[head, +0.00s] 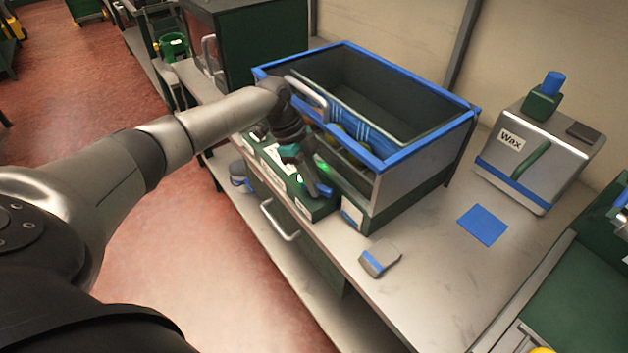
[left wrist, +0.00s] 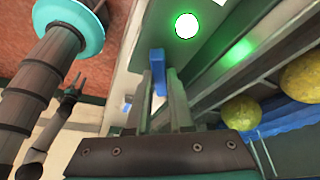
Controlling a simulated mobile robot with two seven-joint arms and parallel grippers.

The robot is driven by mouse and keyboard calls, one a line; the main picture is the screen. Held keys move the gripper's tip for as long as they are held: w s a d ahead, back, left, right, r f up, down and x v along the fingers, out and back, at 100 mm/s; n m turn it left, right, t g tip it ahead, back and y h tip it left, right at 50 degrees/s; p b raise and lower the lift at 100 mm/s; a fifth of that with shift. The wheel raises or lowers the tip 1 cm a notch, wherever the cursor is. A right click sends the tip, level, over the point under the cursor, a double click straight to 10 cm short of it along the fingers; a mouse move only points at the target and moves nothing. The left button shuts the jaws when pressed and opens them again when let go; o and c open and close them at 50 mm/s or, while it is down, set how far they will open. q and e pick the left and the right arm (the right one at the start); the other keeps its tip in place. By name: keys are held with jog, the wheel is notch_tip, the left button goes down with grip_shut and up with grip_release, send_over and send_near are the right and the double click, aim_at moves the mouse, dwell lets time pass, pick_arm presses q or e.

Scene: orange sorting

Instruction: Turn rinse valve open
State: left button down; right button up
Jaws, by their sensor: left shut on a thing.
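The rinse valve's blue handle (head: 324,190) sits on the low green control panel (head: 318,208) at the front of the blue-rimmed bin. In the left wrist view the blue handle (left wrist: 158,66) stands upright between the fingertips. My left gripper (head: 315,182) reaches down to the panel and is shut on the handle; it also shows in the left wrist view (left wrist: 160,98). A lit green lamp (left wrist: 187,25) is on the panel near the handle. The fingers partly hide the handle in the head view. My right gripper is not in view.
The blue-rimmed bin (head: 425,153) stands just behind the panel. Yellow-green fruit (left wrist: 299,78) lies beside the gripper in the wrist view. A grey and blue block (head: 379,259), a blue pad (head: 482,225) and a Wax machine (head: 540,150) are on the bench to the right.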

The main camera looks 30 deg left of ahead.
pick_arm(q)
jog(key=shift+r+n+p, duration=0.15)
jog(key=shift+n+p, duration=0.25)
jog(key=shift+p, duration=0.45)
jog(key=n+t+p, duration=0.1)
jog(key=n+p, duration=0.1)
jog(key=p, duration=0.1)
jog(key=n+t+y+p, duration=0.1)
jog(key=n+p, duration=0.2)
jog(key=p, duration=0.1)
jog(key=n+t+p, duration=0.1)
jog(key=n+p, duration=0.2)
jog(key=p, duration=0.1)
jog(key=shift+s+d+r+y, duration=0.1)
jog(key=shift+s+d+y, duration=0.1)
jog(key=shift+y, duration=0.1)
jog(key=shift+f+n+t+y+p, duration=0.15)
jog(key=shift+n+y+p, duration=0.1)
jog(key=shift+n+p, duration=0.65)
jog(key=shift+f+n+t+y+p, duration=0.15)
jog(key=shift+n+y+p, duration=0.1)
jog(key=shift+n+p, duration=0.6)
jog(key=c, duration=0.8)
grip_release()
